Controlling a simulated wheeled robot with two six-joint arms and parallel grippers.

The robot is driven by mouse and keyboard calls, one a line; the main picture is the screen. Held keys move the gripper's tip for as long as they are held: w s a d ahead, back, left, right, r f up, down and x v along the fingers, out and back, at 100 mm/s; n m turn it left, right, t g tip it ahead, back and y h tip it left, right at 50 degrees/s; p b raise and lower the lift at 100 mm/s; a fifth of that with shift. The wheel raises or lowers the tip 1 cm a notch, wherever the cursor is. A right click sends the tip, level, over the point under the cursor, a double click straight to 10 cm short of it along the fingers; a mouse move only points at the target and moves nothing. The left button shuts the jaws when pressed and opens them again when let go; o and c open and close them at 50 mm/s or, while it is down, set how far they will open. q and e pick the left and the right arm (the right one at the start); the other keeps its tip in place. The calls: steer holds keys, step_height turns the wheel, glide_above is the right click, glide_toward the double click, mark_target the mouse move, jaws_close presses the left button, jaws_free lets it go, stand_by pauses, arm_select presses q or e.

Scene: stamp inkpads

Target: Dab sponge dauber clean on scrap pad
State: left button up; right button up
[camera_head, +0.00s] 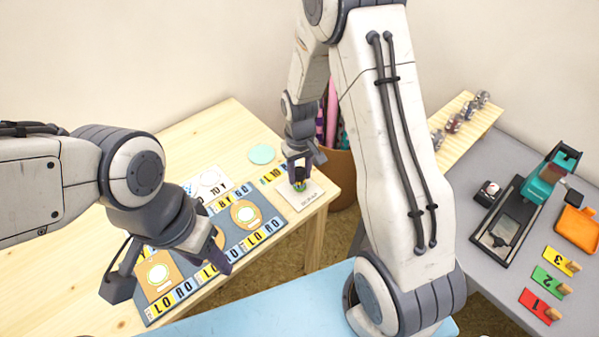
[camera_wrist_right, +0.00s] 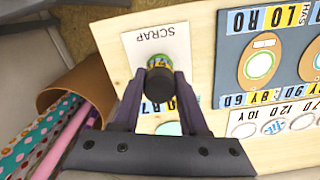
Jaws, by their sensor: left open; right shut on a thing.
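The scrap pad (camera_head: 306,195) is a white card at the right corner of the wooden table; in the right wrist view it reads SCRAP (camera_wrist_right: 178,38). My right gripper (camera_head: 299,178) is shut on the sponge dauber (camera_wrist_right: 160,80), a dark-topped piece with a yellow and green band, over the scrap pad. My left gripper (camera_head: 178,276) is open and empty over the front part of the blue-grey lettered board.
The lettered board (camera_head: 262,240) with round pads lies on the wooden table (camera_head: 75,240). A pale green disc (camera_head: 262,154) lies behind the scrap pad. A bin of patterned rolls (camera_head: 343,165) stands beyond the table. A grey table (camera_head: 480,245) at right holds a stamping press (camera_head: 512,225) and numbered cards.

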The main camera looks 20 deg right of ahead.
steer(key=shift+f+b, duration=0.4)
steer(key=shift+f, duration=0.15)
stand_by(0.6)
steer(key=shift+p, duration=0.3)
stand_by(0.9)
steer(key=shift+r+p, duration=0.5)
steer(key=shift+r, duration=0.05)
step_height(320, 180, up, 5)
steer(key=p, duration=0.4)
steer(key=shift+f, duration=0.15)
steer(key=shift+f, duration=0.15)
steer(key=shift+f+b, duration=1.5)
steer(key=shift+f, duration=0.65)
steer(key=shift+f+b, duration=0.4)
steer(key=shift+f, duration=0.25)
